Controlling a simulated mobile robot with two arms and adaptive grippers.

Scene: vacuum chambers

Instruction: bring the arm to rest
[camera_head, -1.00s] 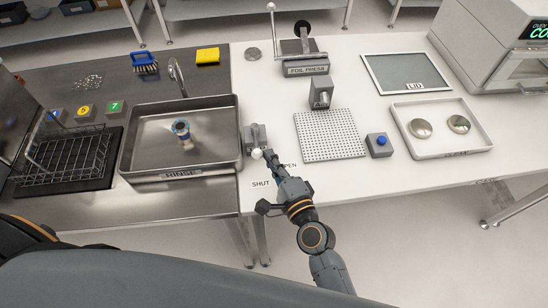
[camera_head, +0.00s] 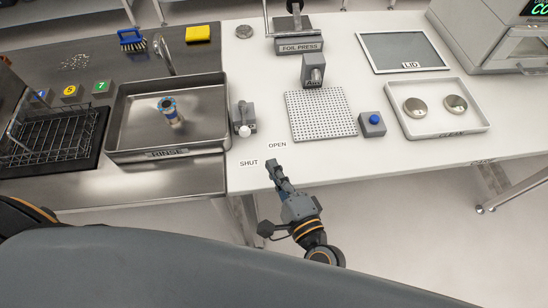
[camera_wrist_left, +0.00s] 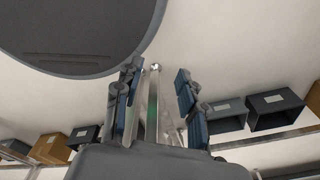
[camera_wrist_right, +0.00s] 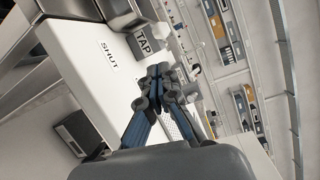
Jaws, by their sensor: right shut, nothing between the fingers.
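My right gripper (camera_head: 272,166) is shut and empty over the front edge of the white table, close to the SHUT and OPEN labels. In the right wrist view its fingertips (camera_wrist_right: 158,72) meet, with nothing between them. The small grey tap unit (camera_head: 243,117) with a white ball knob (camera_head: 244,130) stands beyond the fingertips, apart from them. My left gripper (camera_wrist_left: 157,95) shows only in its own wrist view, with its fingers spread apart and no object held between them.
A perforated plate (camera_head: 320,115), a blue-button box (camera_head: 372,124), and a white tray (camera_head: 482,118) with two metal discs stand on the table. The floor in front of the table is clear.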

